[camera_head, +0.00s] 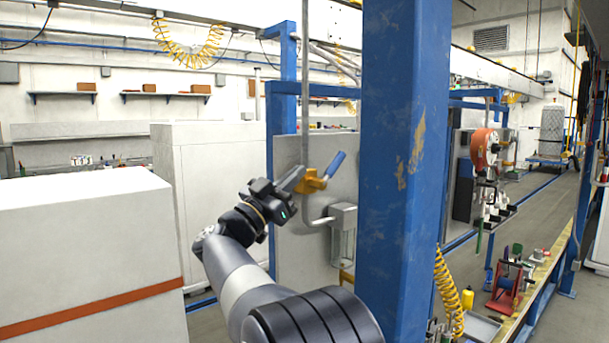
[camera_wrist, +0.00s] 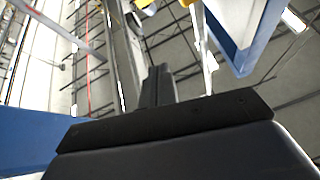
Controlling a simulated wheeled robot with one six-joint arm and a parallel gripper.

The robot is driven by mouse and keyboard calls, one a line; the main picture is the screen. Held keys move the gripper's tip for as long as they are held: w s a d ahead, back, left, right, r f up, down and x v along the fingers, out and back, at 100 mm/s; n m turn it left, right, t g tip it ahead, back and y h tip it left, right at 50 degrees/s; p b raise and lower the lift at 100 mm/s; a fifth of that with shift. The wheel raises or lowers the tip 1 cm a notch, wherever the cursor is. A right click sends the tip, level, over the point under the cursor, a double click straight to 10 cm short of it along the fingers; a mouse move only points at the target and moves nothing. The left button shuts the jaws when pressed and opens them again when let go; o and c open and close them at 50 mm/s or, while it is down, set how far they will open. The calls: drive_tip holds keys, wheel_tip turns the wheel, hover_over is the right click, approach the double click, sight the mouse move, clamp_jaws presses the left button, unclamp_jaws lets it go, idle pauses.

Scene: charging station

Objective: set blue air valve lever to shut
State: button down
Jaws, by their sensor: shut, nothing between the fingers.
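The air valve has a yellow body (camera_head: 313,182) on a thin vertical grey pipe in the head view. Its blue lever (camera_head: 336,164) slants up and to the right from the body. My gripper (camera_head: 293,179) is shut and empty, just left of the yellow body and on the side away from the lever's tip. I cannot tell whether its fingertips touch the body. In the wrist view my closed fingers (camera_wrist: 158,86) point up the picture. A blue shape at the upper right there may be the lever or a frame part; I cannot tell which.
A thick blue post (camera_head: 400,170) stands close to the right of the lever. A grey panel (camera_head: 318,240) lies behind the valve, with a small grey box (camera_head: 343,217) below it. A white cabinet (camera_head: 85,255) fills the left foreground.

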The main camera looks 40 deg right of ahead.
sight(332, 167)
drive_tip(key=w+d+r+p, duration=0.1)
drive_tip(key=w+d+p, duration=0.1)
drive_tip(key=d, duration=0.7)
drive_tip(key=shift+d+r+p, duration=0.25)
drive_tip(key=shift+d+p, duration=0.1)
drive_tip(key=shift+p, duration=0.4)
drive_tip(key=shift+d+p, duration=0.55)
drive_tip(key=shift+d, duration=0.05)
drive_tip(key=y+p, duration=0.2)
drive_tip(key=p, duration=0.1)
drive_tip(key=shift+d+r+g+p, duration=0.15)
drive_tip(key=shift+d+g+p, duration=0.15)
drive_tip(key=shift+d, duration=0.05)
drive_tip(key=shift+w+d+f+y+p, duration=0.1)
drive_tip(key=shift+d+f+y+p, duration=0.4)
drive_tip(key=shift+y+p, duration=0.4)
drive_tip(key=shift+d+f+g+y, duration=0.15)
drive_tip(key=shift+f+g+y, duration=0.25)
drive_tip(key=shift+y, duration=0.5)
drive_tip(key=shift+f+y, duration=0.2)
drive_tip(key=shift+y, duration=0.1)
